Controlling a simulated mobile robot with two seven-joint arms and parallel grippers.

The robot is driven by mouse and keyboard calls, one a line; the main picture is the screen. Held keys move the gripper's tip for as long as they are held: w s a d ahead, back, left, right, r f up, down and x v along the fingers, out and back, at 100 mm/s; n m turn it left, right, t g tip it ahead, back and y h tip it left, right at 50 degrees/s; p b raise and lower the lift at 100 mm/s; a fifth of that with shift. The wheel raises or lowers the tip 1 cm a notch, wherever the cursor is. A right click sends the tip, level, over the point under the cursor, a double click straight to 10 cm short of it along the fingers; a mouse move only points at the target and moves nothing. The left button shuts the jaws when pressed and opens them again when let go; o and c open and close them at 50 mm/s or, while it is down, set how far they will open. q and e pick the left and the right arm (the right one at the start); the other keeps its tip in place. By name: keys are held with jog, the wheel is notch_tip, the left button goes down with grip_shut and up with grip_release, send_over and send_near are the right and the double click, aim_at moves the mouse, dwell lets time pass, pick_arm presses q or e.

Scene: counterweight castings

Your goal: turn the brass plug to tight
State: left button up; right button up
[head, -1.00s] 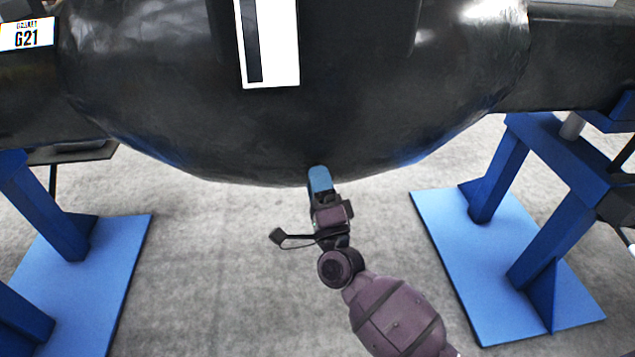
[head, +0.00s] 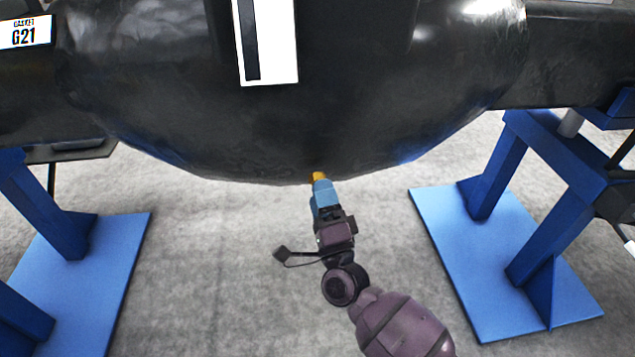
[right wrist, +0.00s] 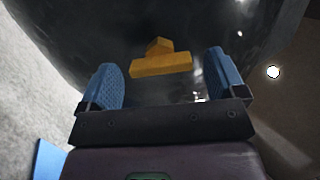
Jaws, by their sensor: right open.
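The brass plug (head: 318,176) shows at the underside of the large black casting (head: 300,130), just beyond my right gripper's tips. In the right wrist view the plug (right wrist: 161,62) has a wide bar-shaped head with a smaller piece behind it. My right gripper (head: 322,190) points at the casting. Its two blue fingers stand apart in the right wrist view (right wrist: 165,85), with the plug beyond and between them. The fingers do not touch it. My left gripper is not in view.
Blue stands with flat base plates are at the left (head: 110,270) and right (head: 500,270). Grey floor between the stands is open.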

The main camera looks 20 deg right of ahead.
jog(key=v, duration=0.7)
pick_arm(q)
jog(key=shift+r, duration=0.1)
pick_arm(e)
jog(key=shift+s, duration=0.15)
pick_arm(q)
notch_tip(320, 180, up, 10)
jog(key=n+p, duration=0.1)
jog(key=p, duration=1.3)
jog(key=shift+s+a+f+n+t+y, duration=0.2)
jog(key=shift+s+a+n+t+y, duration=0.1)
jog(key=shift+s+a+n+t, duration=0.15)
pick_arm(e)
jog(key=s+d+n+g+y, duration=0.1)
jog(key=s+d+n+g, duration=0.3)
jog(key=s+n, duration=0.5)
jog(key=s+d+f+n+g+y, duration=0.1)
jog(key=s+d+n+g, duration=0.3)
jog(key=s, duration=1.6)
jog(key=n+g, duration=0.4)
jog(key=n, duration=0.2)
jog(key=shift+f+g+y, duration=0.15)
jog(key=shift+g+y, duration=0.15)
jog(key=shift+g, duration=0.1)
